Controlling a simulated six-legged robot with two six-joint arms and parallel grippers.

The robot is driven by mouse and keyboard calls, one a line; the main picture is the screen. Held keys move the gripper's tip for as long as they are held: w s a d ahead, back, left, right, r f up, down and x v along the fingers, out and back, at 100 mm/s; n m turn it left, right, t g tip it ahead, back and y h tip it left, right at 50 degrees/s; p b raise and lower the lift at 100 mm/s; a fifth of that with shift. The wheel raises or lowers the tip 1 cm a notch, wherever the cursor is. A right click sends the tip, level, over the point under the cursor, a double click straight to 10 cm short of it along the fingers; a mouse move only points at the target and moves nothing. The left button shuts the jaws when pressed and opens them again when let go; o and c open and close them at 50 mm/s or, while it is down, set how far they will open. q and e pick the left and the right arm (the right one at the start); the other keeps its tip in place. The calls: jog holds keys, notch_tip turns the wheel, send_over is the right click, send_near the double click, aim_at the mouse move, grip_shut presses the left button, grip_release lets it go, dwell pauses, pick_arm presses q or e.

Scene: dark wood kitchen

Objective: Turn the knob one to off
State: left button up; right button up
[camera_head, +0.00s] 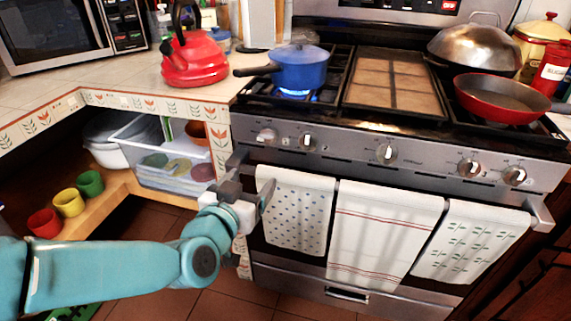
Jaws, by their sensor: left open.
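The stove front (345,150) carries a row of several knobs. The leftmost knob (266,136) and the one beside it (306,141) sit below the blue pot (300,68). A blue flame (295,93) burns under that pot. Another knob (387,153) is at the middle, and two more, a knob (469,168) and the far right knob (514,175), are at the right. My left gripper (252,179) is open and empty, below the leftmost knob and apart from it, near the left end of the oven handle. My right gripper is not in view.
Patterned towels (385,230) hang from the oven handle (540,213). A red kettle (195,62) stands on the counter at left. A red pan (500,98) and a domed wok lid (474,48) are on the right burners. Open shelves hold cups (68,202) and a clear bin (150,175).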

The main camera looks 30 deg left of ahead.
pick_arm(q)
jog(key=s+a+t+y+b, duration=0.1)
jog(key=s+b, duration=0.1)
jog(key=b, duration=0.2)
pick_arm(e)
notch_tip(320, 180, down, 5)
pick_arm(q)
jog(key=p, duration=0.7)
send_near(266, 142)
jog(key=shift+n+t, duration=0.3)
jog(key=x, duration=0.4)
jog(key=b+x, duration=0.1)
jog(key=x, duration=0.3)
jog(key=shift+w+a+f, duration=0.1)
jog(key=shift+w+f, duration=0.1)
jog(key=shift+w, duration=0.2)
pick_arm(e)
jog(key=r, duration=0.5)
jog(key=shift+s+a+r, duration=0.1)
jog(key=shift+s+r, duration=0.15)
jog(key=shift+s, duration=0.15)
pick_arm(q)
jog(key=c, duration=1)
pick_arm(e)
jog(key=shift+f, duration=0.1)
